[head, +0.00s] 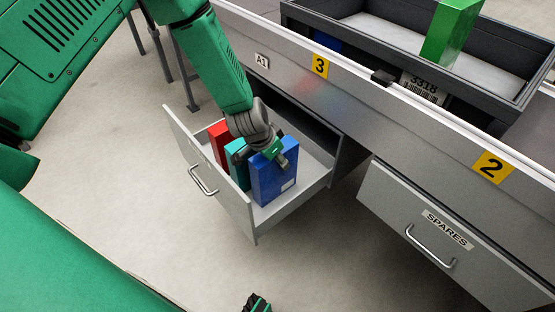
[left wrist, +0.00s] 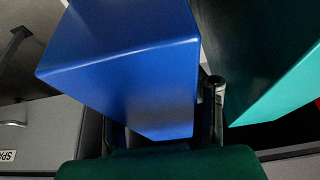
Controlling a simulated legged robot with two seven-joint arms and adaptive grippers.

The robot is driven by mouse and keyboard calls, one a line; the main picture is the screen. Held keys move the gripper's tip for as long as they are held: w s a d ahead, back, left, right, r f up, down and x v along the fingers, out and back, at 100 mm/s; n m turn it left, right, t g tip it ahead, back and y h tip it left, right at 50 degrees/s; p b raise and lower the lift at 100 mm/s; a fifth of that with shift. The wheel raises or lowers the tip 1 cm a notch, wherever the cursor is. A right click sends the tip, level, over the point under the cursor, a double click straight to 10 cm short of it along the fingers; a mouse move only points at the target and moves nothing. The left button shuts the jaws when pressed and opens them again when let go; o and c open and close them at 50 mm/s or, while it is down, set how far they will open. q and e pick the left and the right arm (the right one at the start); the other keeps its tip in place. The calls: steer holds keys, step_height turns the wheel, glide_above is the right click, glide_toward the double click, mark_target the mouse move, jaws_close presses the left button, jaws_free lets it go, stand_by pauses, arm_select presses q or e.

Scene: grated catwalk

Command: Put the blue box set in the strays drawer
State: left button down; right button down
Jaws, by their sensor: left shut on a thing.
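The blue box (head: 272,184) is upright inside the open drawer (head: 318,184), near its right side, with a pale label low on its face. My left gripper (head: 268,153) is shut on its upper part from above. The blue box fills the upper middle of the left wrist view (left wrist: 125,65), with a gripper finger between it and a teal box. I cannot tell whether its base touches the drawer floor. The drawer's front has a metal handle; I can read no label on it. The tip of my right gripper (head: 256,303) barely shows at the bottom edge.
The teal box (head: 236,165) and a red box (head: 218,143) stand left of the blue box in the same drawer. A shut drawer labelled SPARES (head: 450,235) is at right. A dark tray (head: 400,48) with a green box (head: 450,32) sits on the bench. Floor in front is clear.

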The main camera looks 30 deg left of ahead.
arm_select(q)
steer(key=shift+a, duration=0.15)
steer(key=c, duration=1.2)
jaws_free()
steer(key=shift+a+f, duration=0.1)
steer(key=shift+a, duration=0.1)
steer(key=p+v, duration=0.4)
steer(key=v, duration=0.7)
steer(key=shift+s, duration=0.1)
steer(key=shift+s+r, duration=0.2)
steer(key=shift+r, duration=0.4)
steer(key=shift+f, duration=0.1)
